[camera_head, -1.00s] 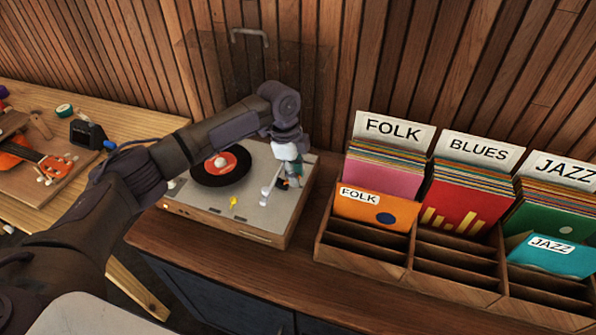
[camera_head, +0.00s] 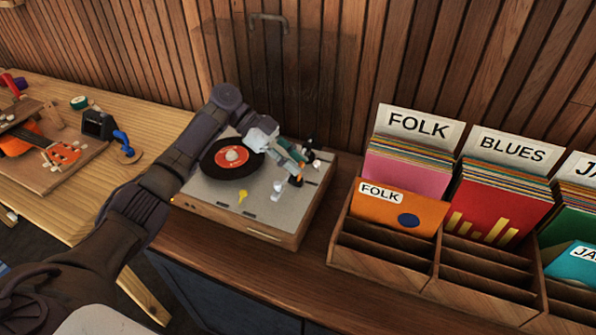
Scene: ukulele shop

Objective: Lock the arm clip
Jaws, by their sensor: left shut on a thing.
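The record player (camera_head: 252,212) stands on the dark wooden counter, with a black record with a red label (camera_head: 226,158) on its platter. The arm clip cannot be told apart from the small parts at the right of the deck. The white head of the tonearm (camera_head: 277,190) shows just below my gripper, off the record; the rest of the tonearm is mostly hidden. My left gripper (camera_head: 298,168) reaches over the platter's right edge, tilted down to the right. It is shut on a small part beside the tonearm, largely covered by the fingers. My right gripper is out of view.
A yellow knob (camera_head: 242,196) sits on the deck's front. The clear lid (camera_head: 285,75) stands raised behind. A wooden record rack (camera_head: 385,270) with FOLK and BLUES sleeves is close on the right. A workbench (camera_head: 165,120) with a ukulele (camera_head: 62,157) is on the left.

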